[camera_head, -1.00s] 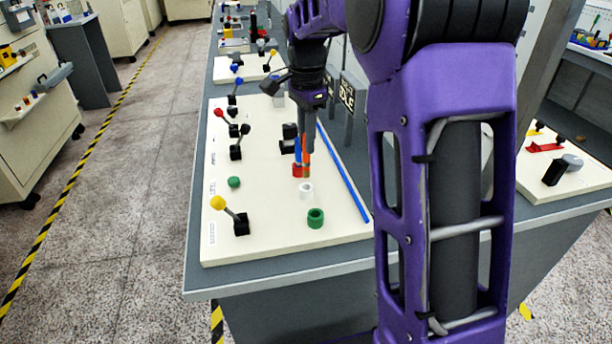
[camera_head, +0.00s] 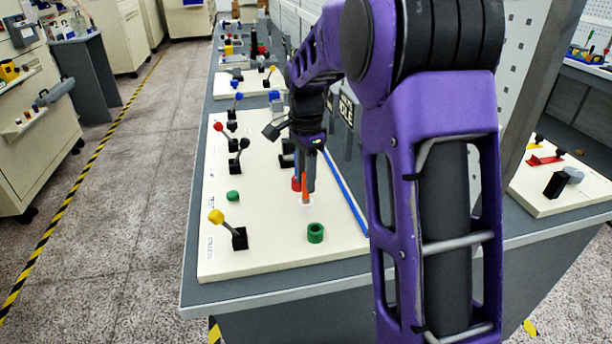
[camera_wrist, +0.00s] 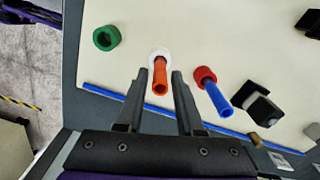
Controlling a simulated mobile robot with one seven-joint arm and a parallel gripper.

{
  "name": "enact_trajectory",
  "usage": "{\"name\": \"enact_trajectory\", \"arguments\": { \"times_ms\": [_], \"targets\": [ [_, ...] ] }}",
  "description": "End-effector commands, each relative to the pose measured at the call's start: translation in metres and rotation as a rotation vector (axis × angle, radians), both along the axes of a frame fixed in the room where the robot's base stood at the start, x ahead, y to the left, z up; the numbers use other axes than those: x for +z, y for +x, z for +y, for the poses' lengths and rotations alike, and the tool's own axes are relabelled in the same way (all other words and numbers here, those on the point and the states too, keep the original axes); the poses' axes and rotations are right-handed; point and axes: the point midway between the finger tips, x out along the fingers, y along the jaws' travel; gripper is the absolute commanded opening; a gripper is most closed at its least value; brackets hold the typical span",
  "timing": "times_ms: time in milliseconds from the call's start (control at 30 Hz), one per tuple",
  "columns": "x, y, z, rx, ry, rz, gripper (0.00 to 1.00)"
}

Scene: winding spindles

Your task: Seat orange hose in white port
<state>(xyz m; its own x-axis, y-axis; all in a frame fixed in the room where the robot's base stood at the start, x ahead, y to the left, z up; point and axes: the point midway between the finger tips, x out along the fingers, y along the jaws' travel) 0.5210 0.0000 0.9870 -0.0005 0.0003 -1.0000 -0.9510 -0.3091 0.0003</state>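The orange hose (camera_wrist: 160,80) stands in the white port (camera_wrist: 159,52), whose ring shows around its far end in the wrist view. In the head view the orange hose (camera_head: 305,187) rises from the white port (camera_head: 305,207), which is mostly hidden. My gripper (camera_wrist: 157,74) is open, with one finger on each side of the hose and a visible gap on both sides. In the head view my gripper (camera_head: 307,185) points down over the port. How deep the hose sits cannot be told.
A blue hose (camera_wrist: 217,100) stands in a red port (camera_wrist: 205,75) close to the right finger. A green port (camera_wrist: 107,38) is empty. A long blue strip (camera_head: 343,190) and black blocks (camera_wrist: 257,107) lie nearby. A yellow-knobbed lever (camera_head: 226,226) stands at the board's front left.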

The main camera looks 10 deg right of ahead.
Motion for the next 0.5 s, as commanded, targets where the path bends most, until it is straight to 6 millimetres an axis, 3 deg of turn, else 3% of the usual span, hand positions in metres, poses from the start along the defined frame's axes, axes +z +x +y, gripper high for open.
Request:
{"name": "enact_trajectory", "arguments": {
  "times_ms": [333,500],
  "targets": [
    [0.001,0.0,0.0,0.0,0.0,-0.001,0.5],
    [0.017,0.001,0.0,0.0,0.0,-0.003,0.5]
  ]
}}
